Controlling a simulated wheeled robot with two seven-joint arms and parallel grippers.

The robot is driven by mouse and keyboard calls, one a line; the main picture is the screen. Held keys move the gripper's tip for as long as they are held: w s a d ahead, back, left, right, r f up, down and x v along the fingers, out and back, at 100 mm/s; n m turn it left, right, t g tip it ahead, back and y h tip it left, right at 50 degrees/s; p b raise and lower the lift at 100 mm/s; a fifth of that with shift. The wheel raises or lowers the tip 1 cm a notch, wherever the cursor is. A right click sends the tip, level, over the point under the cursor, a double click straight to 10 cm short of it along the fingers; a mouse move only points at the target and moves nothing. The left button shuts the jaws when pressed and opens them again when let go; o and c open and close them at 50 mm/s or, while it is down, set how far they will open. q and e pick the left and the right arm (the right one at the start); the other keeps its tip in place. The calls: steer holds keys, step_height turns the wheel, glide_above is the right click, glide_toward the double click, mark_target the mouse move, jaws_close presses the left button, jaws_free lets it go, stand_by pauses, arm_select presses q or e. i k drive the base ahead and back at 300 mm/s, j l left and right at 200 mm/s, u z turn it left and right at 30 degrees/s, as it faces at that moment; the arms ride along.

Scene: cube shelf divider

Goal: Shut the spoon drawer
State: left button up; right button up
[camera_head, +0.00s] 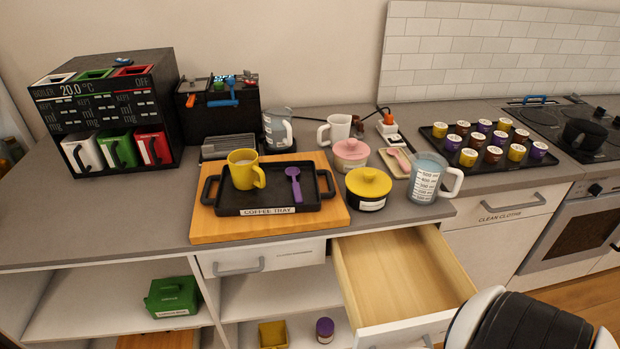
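A drawer (398,272) under the counter stands pulled out, showing its bare wooden inside, which looks empty. Its white front is cut by the lower edge of the picture, and I cannot read a label on it. A closed drawer (290,254) with a grey handle is just to its left; its small label is too blurred to read. A black and white part of my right arm is at the lower right, beside the open drawer's front corner. The fingers of my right gripper are not visible. My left gripper is not in view.
On the counter above, a wooden board bears a black coffee tray (263,211) with a yellow mug (245,170) and a purple spoon (294,185). A yellow-lidded pot (369,184) and a measuring jug (428,180) stand near the edge above the open drawer.

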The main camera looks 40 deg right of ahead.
mark_target(403, 288)
steer(key=z, duration=2.3)
